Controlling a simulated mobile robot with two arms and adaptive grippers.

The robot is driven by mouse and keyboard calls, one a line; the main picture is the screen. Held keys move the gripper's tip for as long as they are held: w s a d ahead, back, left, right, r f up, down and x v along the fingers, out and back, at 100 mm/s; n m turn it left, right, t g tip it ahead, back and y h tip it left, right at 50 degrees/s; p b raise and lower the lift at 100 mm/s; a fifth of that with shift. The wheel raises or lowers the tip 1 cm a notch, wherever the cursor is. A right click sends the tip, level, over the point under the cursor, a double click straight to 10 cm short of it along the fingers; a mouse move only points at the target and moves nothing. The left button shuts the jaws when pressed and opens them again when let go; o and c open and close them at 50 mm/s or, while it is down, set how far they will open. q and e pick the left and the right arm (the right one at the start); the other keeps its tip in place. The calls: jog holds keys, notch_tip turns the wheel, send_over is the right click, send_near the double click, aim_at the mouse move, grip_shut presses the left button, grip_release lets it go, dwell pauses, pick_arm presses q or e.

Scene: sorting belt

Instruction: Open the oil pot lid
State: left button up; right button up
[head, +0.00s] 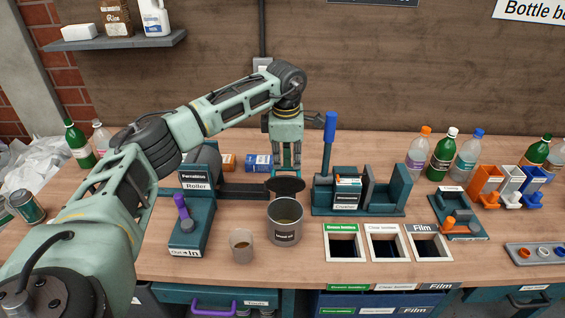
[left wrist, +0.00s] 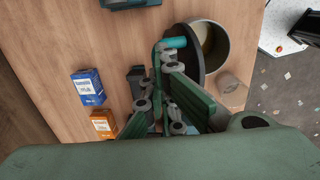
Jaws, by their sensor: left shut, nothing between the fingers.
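The oil pot (head: 285,222) is a grey metal cylinder with a "Used oil" label, standing on the table; its mouth is open and brownish oil shows inside. Its dark round lid (head: 287,185) is up at the pot's back edge, tilted away from the mouth. In the left wrist view the lid (left wrist: 189,62) is beside the pot's open mouth (left wrist: 213,45), with a teal handle (left wrist: 174,42) on its outer side. My left gripper (head: 286,172) points down just behind the lid, shut and empty. Whether its tips touch the lid or handle, I cannot tell. My right gripper is out of view.
A small cup (head: 241,245) stands left of the pot. The film roller unit (head: 190,215) is further left, with a blue-handled press (head: 326,155) at right. Orange (head: 227,162) and blue (head: 258,163) boxes lie behind. Labelled bins (head: 342,243) open at front right.

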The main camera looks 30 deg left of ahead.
pick_arm(q)
jog(key=shift+o, duration=0.9)
jog(key=shift+s+f+g, duration=0.15)
jog(key=shift+s+f, duration=0.1)
jog(key=shift+f, duration=0.25)
jog(key=shift+s+f+g, duration=0.15)
jog(key=shift+s+f, duration=0.1)
jog(key=shift+f, duration=0.25)
jog(key=shift+o, duration=0.9)
jog(key=shift+s+d+r, duration=0.2)
jog(key=shift+d, duration=0.15)
jog(key=shift+o, duration=0.5)
jog(key=shift+s+d, duration=0.1)
jog(key=shift+d, duration=0.05)
jog(key=shift+w+a+f, duration=0.2)
jog(key=shift+w+a, duration=0.1)
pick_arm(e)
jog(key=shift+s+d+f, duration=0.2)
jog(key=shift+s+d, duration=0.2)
pick_arm(q)
jog(key=shift+r, duration=0.15)
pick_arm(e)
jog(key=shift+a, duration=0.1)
